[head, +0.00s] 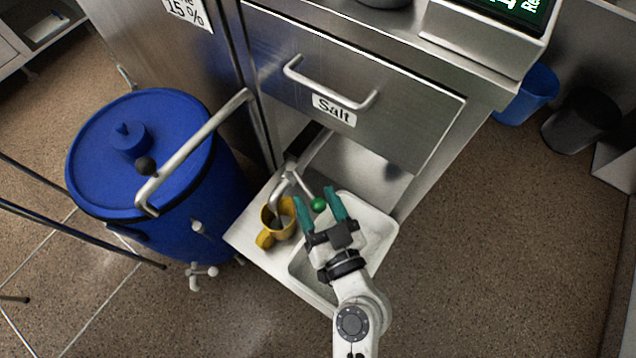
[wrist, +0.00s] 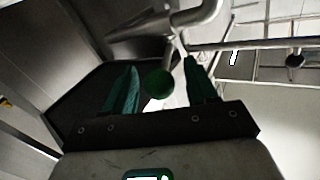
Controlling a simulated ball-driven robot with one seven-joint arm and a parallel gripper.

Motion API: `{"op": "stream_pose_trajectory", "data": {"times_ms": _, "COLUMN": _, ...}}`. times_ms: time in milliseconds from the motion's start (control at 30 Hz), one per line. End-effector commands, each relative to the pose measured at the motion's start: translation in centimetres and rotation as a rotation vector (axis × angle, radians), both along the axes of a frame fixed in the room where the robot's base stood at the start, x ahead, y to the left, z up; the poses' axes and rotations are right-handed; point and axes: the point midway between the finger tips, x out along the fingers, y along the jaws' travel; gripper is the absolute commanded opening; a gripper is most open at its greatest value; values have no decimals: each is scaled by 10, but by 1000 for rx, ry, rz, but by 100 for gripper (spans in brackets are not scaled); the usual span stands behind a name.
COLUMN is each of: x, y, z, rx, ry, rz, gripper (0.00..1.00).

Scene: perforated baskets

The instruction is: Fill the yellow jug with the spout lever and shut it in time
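The yellow jug (head: 283,222) stands on the white shelf under the metal spout (head: 281,190), its handle toward the front. The spout lever ends in a green ball (head: 318,204). My gripper (head: 320,203) has its two teal fingers apart, with the green ball between or just beyond their tips. In the wrist view the ball (wrist: 159,83) also shows between the open fingers. I cannot tell whether a finger touches it. The jug's inside is mostly hidden, so its fill level cannot be read.
A white basin (head: 379,222) is set into the shelf beneath my gripper. A drawer marked Salt (head: 350,100) is above, with a bar handle. A blue barrel (head: 140,170) stands at the left.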

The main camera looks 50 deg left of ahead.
Motion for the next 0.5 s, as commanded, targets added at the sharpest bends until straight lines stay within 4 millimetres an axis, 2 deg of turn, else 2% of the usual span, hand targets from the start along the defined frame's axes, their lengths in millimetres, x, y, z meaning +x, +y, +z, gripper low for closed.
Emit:
{"op": "stream_pose_trajectory", "data": {"times_ms": 267, "x": -1, "y": -4, "z": 0, "rx": 1, "ry": 0, "rz": -2, "gripper": 57}}
{"op": "stream_pose_trajectory", "data": {"times_ms": 367, "x": -4, "y": -14, "z": -1, "rx": 0, "ry": 1, "rz": -2, "gripper": 57}}
{"op": "stream_pose_trajectory", "data": {"times_ms": 500, "x": -12, "y": -39, "z": -2, "rx": -1, "ry": 0, "rz": -4, "gripper": 57}}
